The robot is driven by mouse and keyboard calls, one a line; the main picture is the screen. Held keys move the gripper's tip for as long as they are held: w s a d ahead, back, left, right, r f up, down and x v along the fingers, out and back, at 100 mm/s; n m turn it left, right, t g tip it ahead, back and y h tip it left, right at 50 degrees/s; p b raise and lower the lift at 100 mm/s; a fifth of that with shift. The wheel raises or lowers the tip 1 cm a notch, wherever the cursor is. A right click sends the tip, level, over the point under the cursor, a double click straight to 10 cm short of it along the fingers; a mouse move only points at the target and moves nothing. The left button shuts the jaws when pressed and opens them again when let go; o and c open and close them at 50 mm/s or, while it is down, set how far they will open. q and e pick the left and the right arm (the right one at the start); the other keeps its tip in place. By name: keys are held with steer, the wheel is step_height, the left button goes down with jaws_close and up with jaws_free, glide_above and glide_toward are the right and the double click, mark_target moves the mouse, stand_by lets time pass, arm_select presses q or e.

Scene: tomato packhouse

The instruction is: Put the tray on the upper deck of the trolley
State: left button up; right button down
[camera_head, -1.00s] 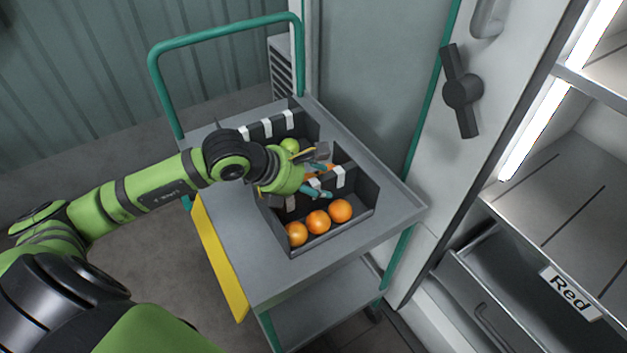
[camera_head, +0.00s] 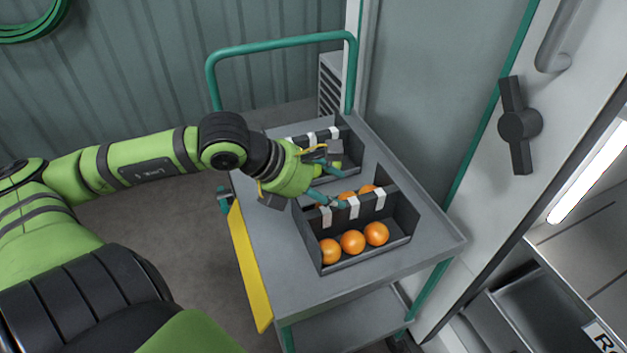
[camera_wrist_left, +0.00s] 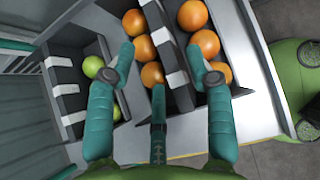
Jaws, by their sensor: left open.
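A dark grey tray (camera_head: 410,228) sits on the upper deck (camera_head: 285,285) of the trolley. Orange tomatoes (camera_head: 352,242) lie on both sides of its upright divider (camera_head: 372,207), which carries white strips. My left gripper (camera_head: 335,180) is open and empty, above the tray's divider near its left end. In the left wrist view the left gripper's fingertips (camera_wrist_left: 160,65) are spread, with orange tomatoes and the divider showing between and beyond them. A second dark tray (camera_head: 357,150) with green tomatoes (camera_wrist_left: 93,67) stands behind on the same deck. My right gripper is not in view.
The trolley's green handle (camera_head: 285,45) rises at the back. A yellow panel (camera_head: 250,265) hangs at its left side. A white door (camera_head: 470,200) with a dark latch stands close on the right, and an open drawer (camera_head: 545,310) is at the lower right.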

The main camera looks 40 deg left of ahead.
arm_select(q)
steer(key=shift+v, duration=1.7)
steer(key=shift+c, duration=0.4)
